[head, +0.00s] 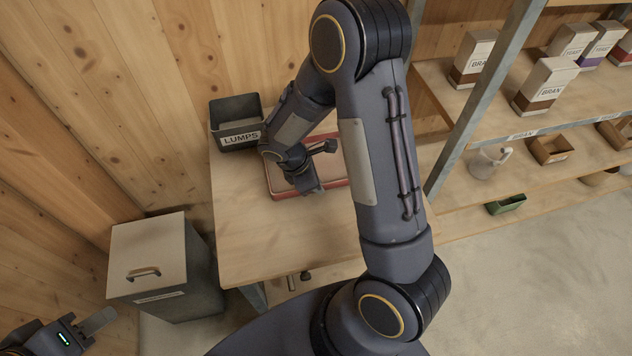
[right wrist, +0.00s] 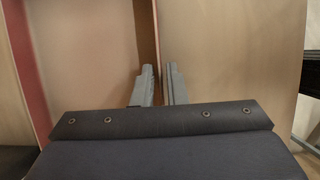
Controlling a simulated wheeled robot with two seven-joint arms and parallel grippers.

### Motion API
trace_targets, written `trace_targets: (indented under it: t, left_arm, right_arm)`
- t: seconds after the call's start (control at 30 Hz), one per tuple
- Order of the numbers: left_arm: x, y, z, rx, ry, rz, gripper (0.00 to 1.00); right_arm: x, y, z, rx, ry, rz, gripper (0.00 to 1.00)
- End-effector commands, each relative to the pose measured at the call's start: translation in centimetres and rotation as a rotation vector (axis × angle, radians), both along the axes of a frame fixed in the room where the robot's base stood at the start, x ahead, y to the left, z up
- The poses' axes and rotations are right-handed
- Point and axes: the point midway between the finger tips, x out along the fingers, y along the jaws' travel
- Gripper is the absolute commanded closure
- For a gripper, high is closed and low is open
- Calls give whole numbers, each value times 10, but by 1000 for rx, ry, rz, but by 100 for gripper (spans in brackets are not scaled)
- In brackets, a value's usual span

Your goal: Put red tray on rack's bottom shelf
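The red tray (head: 336,184) lies on the wooden table, its red rim showing around my right arm. My right gripper (head: 309,188) is at the tray, partly covered by its own wrist in the head view. In the right wrist view its two grey fingers (right wrist: 161,88) stand close together, one on each side of a tray wall (right wrist: 147,40), with the wall filling the narrow gap. The tray's opposite red wall (right wrist: 27,75) shows at the left. My left gripper (head: 97,332) is open and empty at the bottom left. The metal rack's bottom shelf (head: 470,220) is at the right.
A dark bin labelled LUMPS (head: 236,125) stands at the table's back left corner. A lidded bin (head: 160,265) is left of the table (head: 255,235). The rack post (head: 480,100) is close to the table's right. A green tray (head: 506,204) sits on the bottom shelf.

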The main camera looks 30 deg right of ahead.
Motion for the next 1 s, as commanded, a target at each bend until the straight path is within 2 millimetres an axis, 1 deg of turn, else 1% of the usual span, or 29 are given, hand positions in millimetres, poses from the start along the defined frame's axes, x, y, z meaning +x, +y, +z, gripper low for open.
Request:
trace_targets:
  t: [0.03, 0.1, 0.33, 0.43, 0.47, 0.57, 0.8, 0.9, 1.0]
  left_arm:
    - [0, 0, 1, 0, 0, 0, 64]
    - [0, 0, 1, 0, 0, 0, 64]
    - [0, 0, 1, 0, 0, 0, 64]
    - [0, 0, 6, 0, 0, 0, 64]
    - [0, 0, 4, 0, -1, 0, 64]
    - [0, 0, 2, 0, 0, 0, 64]
    - [0, 0, -1, 0, 0, 0, 64]
    - [0, 0, -2, 0, 0, 0, 64]
    - [0, 0, -2, 0, 0, 0, 64]
  right_arm:
    - [0, 0, 1, 0, 0, 0, 81]
    - [0, 0, 1, 0, 0, 0, 75]
    - [0, 0, 1, 0, 0, 0, 75]
    - [0, 0, 7, 0, 0, 0, 75]
    - [1, 1, 7, 0, -2, 1, 75]
    - [3, 6, 20, 0, -5, 2, 75]
    - [9, 26, 68, 2, -6, 1, 75]
    - [11, 33, 86, 1, -6, 1, 75]
    - [12, 39, 100, 1, -4, 1, 75]
